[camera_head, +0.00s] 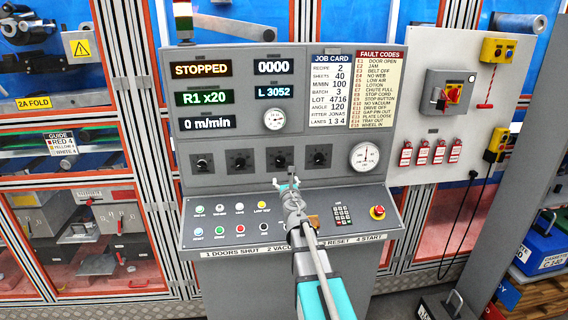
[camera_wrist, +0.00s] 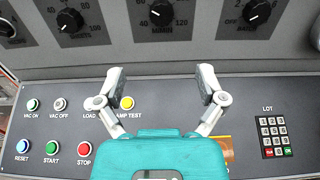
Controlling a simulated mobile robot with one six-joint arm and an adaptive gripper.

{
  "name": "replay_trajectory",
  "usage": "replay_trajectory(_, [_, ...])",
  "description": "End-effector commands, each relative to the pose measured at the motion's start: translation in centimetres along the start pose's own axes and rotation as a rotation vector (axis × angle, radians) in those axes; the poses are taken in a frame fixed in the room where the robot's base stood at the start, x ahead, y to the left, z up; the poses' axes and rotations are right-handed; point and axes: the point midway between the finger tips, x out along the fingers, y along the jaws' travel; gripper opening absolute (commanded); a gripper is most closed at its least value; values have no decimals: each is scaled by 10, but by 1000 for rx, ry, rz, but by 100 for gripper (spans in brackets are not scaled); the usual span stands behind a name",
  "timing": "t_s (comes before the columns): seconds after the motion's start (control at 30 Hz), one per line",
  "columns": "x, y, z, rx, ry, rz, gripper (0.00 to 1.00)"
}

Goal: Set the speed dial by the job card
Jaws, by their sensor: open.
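The job card (camera_head: 330,92) on the grey panel reads M/MIN 100, with recipe 2, sheets 40 and batch 3. The speed dial (camera_wrist: 160,13), marked M/MIN, is a black knob at the top middle of the wrist view. It is third in the dial row in the head view (camera_head: 280,157). Its scale shows 40, 60, 100 and 120; a small white mark is on the knob, its exact setting unclear. My gripper (camera_head: 287,184) is open and empty in front of the panel, just below the dial. Its fingers (camera_wrist: 160,84) are spread apart, touching no dial.
The sheets dial (camera_wrist: 70,21) and batch dial (camera_wrist: 250,11) flank the speed dial. Below is a sloped desk with coloured buttons (camera_wrist: 54,146), a keypad (camera_wrist: 272,135) and a red emergency stop (camera_head: 377,212). Displays read STOPPED (camera_head: 201,70) and 0 m/min (camera_head: 208,123).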

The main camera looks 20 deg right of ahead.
Motion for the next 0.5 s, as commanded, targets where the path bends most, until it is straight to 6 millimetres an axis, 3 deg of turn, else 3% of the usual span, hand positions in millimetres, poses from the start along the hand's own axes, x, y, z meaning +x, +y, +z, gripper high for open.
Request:
replay_trajectory(0.27, [5,-3,0,2,0,-5,89])
replay_trajectory(0.5, [26,-4,0,3,0,-7,89])
